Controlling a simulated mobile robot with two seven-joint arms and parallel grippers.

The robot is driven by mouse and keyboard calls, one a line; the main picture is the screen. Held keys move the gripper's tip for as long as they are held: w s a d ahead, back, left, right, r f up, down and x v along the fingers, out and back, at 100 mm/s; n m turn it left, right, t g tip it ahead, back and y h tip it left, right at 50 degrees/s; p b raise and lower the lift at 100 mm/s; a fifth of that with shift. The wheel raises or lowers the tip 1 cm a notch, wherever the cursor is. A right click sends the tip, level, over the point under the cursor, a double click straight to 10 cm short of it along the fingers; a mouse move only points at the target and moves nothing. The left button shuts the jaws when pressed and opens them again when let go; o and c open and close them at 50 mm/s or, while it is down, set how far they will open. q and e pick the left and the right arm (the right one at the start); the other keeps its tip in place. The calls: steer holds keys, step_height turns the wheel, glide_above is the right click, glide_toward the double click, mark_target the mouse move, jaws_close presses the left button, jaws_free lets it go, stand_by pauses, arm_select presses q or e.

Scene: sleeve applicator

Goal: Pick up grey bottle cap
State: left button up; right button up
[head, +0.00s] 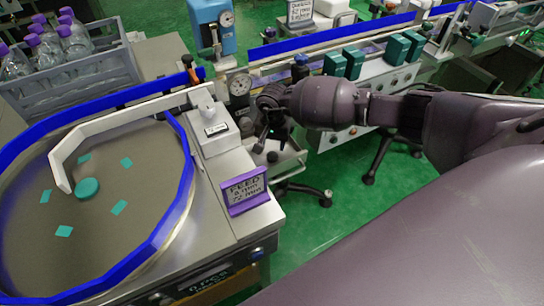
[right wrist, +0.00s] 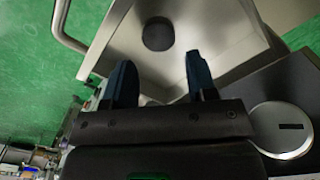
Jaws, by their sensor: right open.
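A dark grey round cap (right wrist: 158,33) lies in a shallow metal tray (right wrist: 205,28) in the right wrist view. In the head view the cap (head: 272,157) is a small dark spot in the light tray (head: 290,160) beside the machine. My right gripper (head: 266,137) hangs over that tray. In the right wrist view its two dark fingers (right wrist: 158,80) are apart with nothing between them, and the cap lies beyond the fingertips, clear of them. My left gripper is not in view.
A round feed table (head: 105,235) with a blue rim holds a teal disc (head: 87,188) and several teal squares. A purple-framed sign (head: 245,190) stands near the tray. A crate of bottles (head: 75,75) is at upper left.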

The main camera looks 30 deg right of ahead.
mark_target(273, 155)
steer(key=f, duration=0.5)
steer(key=shift+s+a+b, duration=0.25)
steer(key=shift+s+b, duration=0.05)
steer(key=shift+r, duration=0.1)
steer(key=shift+c, duration=0.4)
steer(key=c, duration=0.6)
